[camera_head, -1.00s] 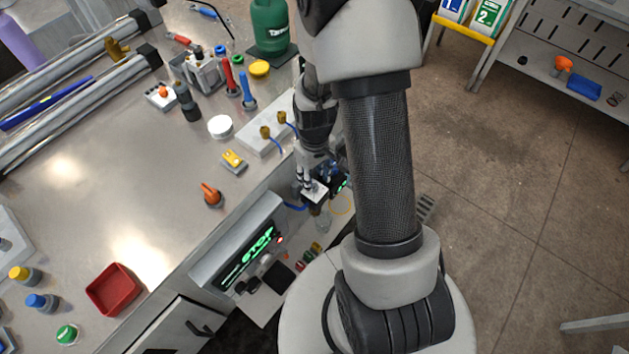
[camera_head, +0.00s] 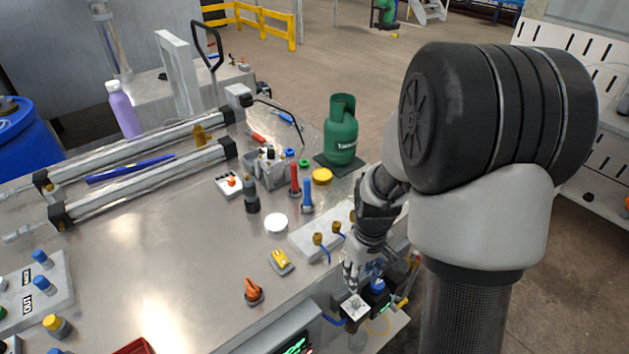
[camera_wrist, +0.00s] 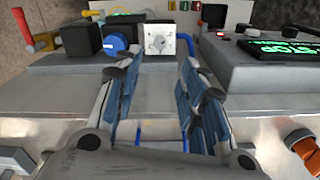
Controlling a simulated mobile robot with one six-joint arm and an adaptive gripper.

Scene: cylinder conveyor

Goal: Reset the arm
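My gripper (camera_head: 350,274) hangs at the front right edge of the steel bench, fingers pointing down, in the head view. In the wrist view my gripper (camera_wrist: 155,75) has its two blue-padded fingers spread with a clear gap and nothing between them. Beyond the fingertips is a small silver box with a round knob (camera_wrist: 160,40), beside a blue round knob (camera_wrist: 115,42). The silver box also shows just below my gripper in the head view (camera_head: 356,307). I cannot tell whether the fingertips touch it.
A green gas bottle (camera_head: 342,135) stands at the bench's back right. A block with brass fittings (camera_head: 310,240) lies close to my arm. A STOP display (camera_wrist: 285,46) is right of the fingers. Small coloured parts and two long cylinders (camera_head: 150,180) occupy the bench. Open floor lies behind.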

